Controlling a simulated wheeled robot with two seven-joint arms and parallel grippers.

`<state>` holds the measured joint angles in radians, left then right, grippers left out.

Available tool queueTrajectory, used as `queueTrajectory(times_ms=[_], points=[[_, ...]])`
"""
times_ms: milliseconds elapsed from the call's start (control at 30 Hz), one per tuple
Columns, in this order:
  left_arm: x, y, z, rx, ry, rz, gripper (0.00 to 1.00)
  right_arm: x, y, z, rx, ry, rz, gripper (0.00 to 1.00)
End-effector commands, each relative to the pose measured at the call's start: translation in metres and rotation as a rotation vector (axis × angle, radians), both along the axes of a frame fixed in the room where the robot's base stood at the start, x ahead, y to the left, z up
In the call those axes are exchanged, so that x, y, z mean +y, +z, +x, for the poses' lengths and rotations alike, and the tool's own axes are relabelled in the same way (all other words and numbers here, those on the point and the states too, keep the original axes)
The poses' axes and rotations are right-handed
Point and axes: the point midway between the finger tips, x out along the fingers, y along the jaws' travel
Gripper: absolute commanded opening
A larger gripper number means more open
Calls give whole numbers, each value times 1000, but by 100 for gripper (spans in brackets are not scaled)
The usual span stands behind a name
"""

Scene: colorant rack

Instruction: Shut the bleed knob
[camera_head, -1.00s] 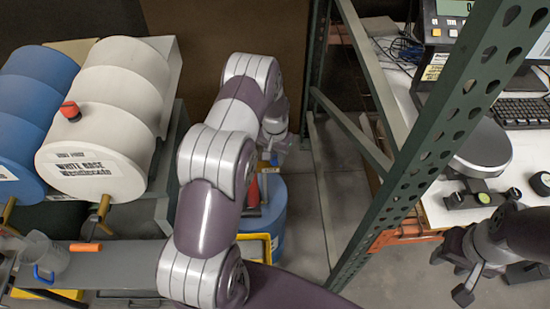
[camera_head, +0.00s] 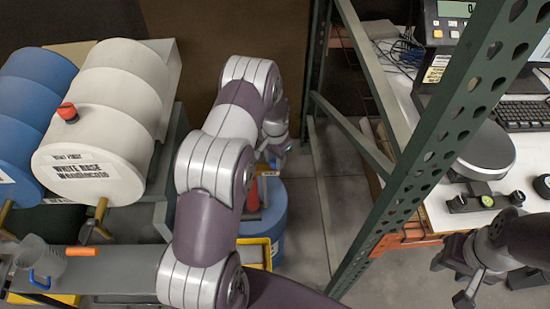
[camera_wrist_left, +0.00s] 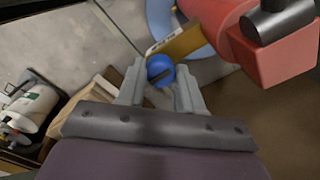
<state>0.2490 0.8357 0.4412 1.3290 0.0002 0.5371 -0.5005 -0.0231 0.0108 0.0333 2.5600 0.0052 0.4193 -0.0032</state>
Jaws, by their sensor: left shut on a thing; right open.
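A round blue knob with a dark slot across it, which I take for the bleed knob (camera_wrist_left: 160,72), shows in the left wrist view. My left gripper (camera_wrist_left: 161,88) has one finger on each side of the knob and is shut on it. In the head view my left gripper (camera_head: 271,155) points down behind my arm, above a blue drum (camera_head: 275,220), and the knob cannot be made out there. A red fitting (camera_wrist_left: 275,45) and a yellow tag (camera_wrist_left: 185,43) are close beside the knob. My right gripper (camera_head: 452,281) is open and empty at the lower right.
A white drum (camera_head: 95,135) and a larger blue drum (camera_head: 25,110) lie on a rack at left. A clear jug (camera_head: 38,257) stands on the shelf below. A green perforated post (camera_head: 430,150) stands between my arms, with a white bench (camera_head: 525,175) at right.

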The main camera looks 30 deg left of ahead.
Motion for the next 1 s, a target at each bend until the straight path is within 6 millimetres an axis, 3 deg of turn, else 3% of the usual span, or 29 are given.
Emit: queueTrajectory(times_ms=[100, 133, 200, 567, 1000], points=[[1, 4, 4, -12, 0, 3, 5, 0, 1, 0, 0, 0, 0, 43], [1, 4, 4, -12, 0, 3, 39, 0, 1, 0, 0, 0, 0, 43], [1, 3, 4, -11, 0, 3, 61, 0, 1, 0, 0, 0, 0, 43], [0, 7, 2, -5, 1, 2, 61, 0, -2, 0, 0, 0, 0, 43], [1, 111, 2, -9, 0, 3, 61, 0, -24, 0, 0, 0, 0, 43]])
